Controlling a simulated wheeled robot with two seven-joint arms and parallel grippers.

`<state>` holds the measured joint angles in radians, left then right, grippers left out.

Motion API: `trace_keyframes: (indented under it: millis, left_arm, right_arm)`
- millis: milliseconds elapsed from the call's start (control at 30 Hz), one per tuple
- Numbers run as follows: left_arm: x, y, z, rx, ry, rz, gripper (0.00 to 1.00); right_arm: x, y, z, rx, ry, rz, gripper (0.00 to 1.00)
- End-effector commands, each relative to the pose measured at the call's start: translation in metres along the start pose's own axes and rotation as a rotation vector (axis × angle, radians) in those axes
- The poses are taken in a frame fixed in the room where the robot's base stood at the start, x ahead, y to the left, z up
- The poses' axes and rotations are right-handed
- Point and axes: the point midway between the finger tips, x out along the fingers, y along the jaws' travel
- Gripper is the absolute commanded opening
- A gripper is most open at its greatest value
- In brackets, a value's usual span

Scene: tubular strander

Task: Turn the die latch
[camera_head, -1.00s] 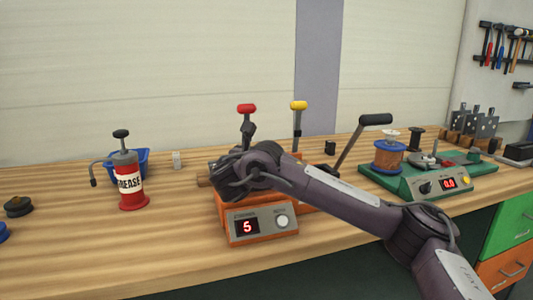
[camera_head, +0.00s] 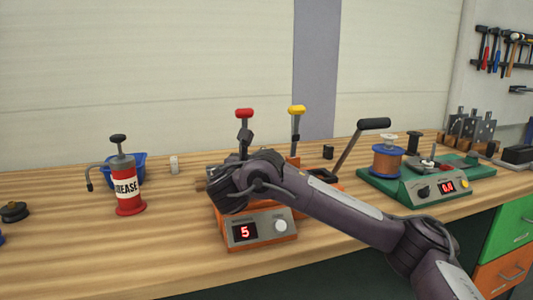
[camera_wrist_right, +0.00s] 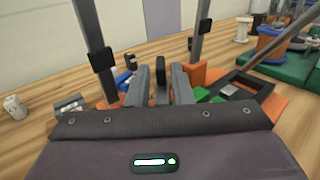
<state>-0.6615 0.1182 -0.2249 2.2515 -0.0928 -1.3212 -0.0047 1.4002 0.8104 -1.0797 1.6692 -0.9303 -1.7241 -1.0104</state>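The orange strander machine (camera_head: 256,245) stands on the bench, its front panel reading 5. My right arm reaches over it from the right, and its wrist hides the die area in the head view. In the right wrist view my right gripper (camera_wrist_right: 160,84) points down at the machine with its two grey fingers apart. A black upright piece (camera_wrist_right: 161,65) shows between the fingertips; it may be the die latch. I cannot tell whether the fingers touch it. My left gripper is not in view.
A red-knobbed lever (camera_head: 244,113) and a yellow-knobbed lever (camera_head: 297,110) rise behind my wrist. A long black-handled lever (camera_head: 374,124) leans to the right. The green spool machine (camera_head: 400,185) stands right; a grease pump (camera_head: 128,190) and blue bin (camera_head: 139,164) stand left.

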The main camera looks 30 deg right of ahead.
Motion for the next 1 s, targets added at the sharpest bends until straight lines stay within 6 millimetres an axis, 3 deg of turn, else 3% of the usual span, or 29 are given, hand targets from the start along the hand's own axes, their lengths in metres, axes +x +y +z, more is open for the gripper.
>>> trace_keyframes:
  millis: [200,400,667,800,1000]
  left_arm:
    - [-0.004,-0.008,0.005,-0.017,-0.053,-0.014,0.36]
    - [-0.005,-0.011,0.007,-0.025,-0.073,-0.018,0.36]
    - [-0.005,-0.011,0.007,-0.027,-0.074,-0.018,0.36]
    - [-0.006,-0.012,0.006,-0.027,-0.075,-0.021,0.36]
    - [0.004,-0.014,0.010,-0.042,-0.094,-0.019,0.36]
  right_arm:
    - [-0.036,0.001,0.000,-0.001,0.004,0.003,0.20]
    - [-0.053,0.000,0.000,0.000,0.001,0.000,0.20]
    - [-0.055,-0.001,0.000,0.000,0.001,-0.002,0.20]
    - [-0.055,0.000,0.003,-0.001,0.006,-0.002,0.33]
    - [-0.053,0.005,0.020,-0.008,0.070,-0.001,0.33]
